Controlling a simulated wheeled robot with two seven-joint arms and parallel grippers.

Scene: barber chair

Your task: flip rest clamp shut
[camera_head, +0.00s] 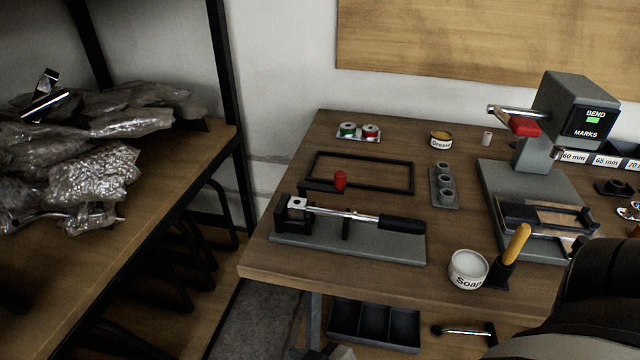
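A grey base plate (310,240) lies on the wooden bench near its left front corner. A black clamp block (282,216) stands at its left end, with a bright metal piece on top. A shiny rod (335,212) runs right from it to a black handle (401,225), above a small dark upright support (346,229). Neither gripper is recognisable in view.
A black frame (385,158) lies behind the plate. A soap bowl (468,268), yellow-handled brush (517,243) and grey bending machine (535,185) stand to the right. Bagged items (75,175) lie on the left shelf.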

